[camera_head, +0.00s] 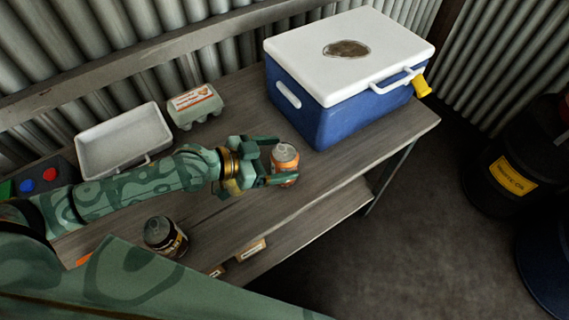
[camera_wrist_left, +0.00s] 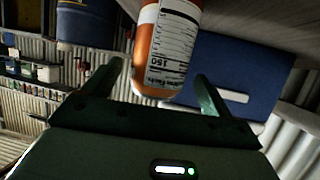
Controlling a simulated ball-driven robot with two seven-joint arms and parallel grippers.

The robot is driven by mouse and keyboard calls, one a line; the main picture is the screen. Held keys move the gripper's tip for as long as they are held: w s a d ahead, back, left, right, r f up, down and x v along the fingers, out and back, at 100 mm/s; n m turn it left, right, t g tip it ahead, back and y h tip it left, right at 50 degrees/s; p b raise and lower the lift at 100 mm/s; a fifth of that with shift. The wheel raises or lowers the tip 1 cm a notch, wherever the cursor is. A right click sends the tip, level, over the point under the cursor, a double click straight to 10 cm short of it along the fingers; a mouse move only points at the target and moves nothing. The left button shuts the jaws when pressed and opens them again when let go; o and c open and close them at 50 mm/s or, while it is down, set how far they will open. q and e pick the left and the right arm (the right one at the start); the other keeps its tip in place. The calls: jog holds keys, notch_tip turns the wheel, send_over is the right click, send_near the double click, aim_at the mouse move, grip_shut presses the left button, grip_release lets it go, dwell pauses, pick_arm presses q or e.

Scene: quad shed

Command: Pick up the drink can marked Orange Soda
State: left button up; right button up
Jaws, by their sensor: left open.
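An orange drink can (camera_head: 285,162) with a silver top stands upright on the grey wooden bench (camera_head: 330,170), in front of the cooler. Its brand name cannot be read here. My left gripper (camera_head: 277,163) is open at the can, with its fingers reaching along the can's sides. In the left wrist view the can (camera_wrist_left: 168,50) shows its white nutrition label, and the fingers of the left gripper (camera_wrist_left: 163,85) stand apart on either side of its near end. Whether a finger touches it I cannot tell. My right gripper is not in view.
A blue cooler (camera_head: 320,128) with a white lid stands close behind the can. A dark can (camera_head: 165,238), an egg carton (camera_head: 195,105) and an empty white tray (camera_head: 124,140) are also on the bench. The bench's front edge is near the can.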

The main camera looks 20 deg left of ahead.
aim_at(291, 155)
pick_arm(q)
jog(key=x, duration=0.4)
jog(key=shift+d+b, duration=0.1)
jog(key=shift+b, duration=0.25)
jog(key=shift+s+r, duration=0.1)
jog(key=c, duration=1.1)
jog(key=shift+c, duration=1)
jog(key=shift+r, duration=0.2)
